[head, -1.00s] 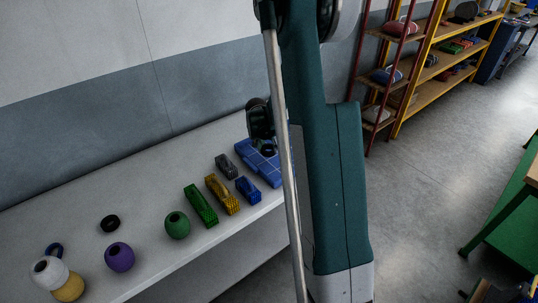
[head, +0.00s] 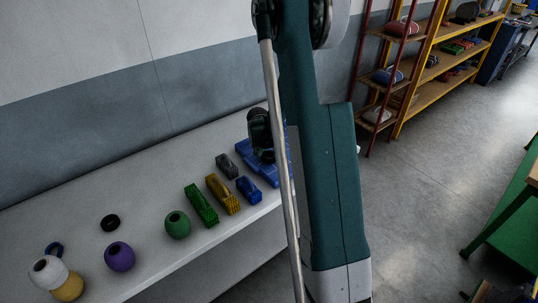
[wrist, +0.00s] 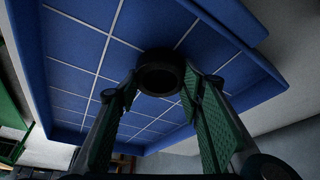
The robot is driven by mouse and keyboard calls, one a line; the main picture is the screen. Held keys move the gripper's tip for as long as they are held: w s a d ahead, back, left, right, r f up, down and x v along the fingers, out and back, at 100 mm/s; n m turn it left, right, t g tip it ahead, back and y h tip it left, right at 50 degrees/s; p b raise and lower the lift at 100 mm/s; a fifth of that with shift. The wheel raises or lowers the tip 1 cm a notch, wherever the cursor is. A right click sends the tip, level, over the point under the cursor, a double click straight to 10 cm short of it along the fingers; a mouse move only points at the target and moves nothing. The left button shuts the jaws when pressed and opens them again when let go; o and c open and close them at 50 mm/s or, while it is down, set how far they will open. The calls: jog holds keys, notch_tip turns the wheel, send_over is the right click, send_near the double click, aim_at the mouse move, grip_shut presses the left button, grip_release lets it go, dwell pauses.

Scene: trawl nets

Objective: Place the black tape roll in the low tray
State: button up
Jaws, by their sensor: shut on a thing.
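The low tray (head: 270,177) is blue and sits at the far right end of the white table, partly behind my arm. In the wrist view its blue floor (wrist: 75,75) with pale grid lines and raised rim fills much of the picture. The black tape roll (wrist: 160,72) is held between the fingertips of my gripper (wrist: 158,88), over the tray floor. My gripper also shows in the head view (head: 264,153), above the tray, where the roll is hard to make out. I cannot tell whether the roll touches the floor.
A dark grey block (head: 227,166), a blue block (head: 249,189), a yellow block (head: 222,194) and a green block (head: 201,205) lie left of the tray. Farther left are a green ball-like thing (head: 177,225), a purple one (head: 120,256) and a black ring (head: 110,223). A wall runs behind.

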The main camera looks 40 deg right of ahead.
jog(key=shift+f, duration=0.15)
jog(key=o, duration=0.9)
jog(key=shift+r, duration=0.2)
jog(key=shift+p+v, duration=0.75)
jog(key=shift+v, duration=5.25)
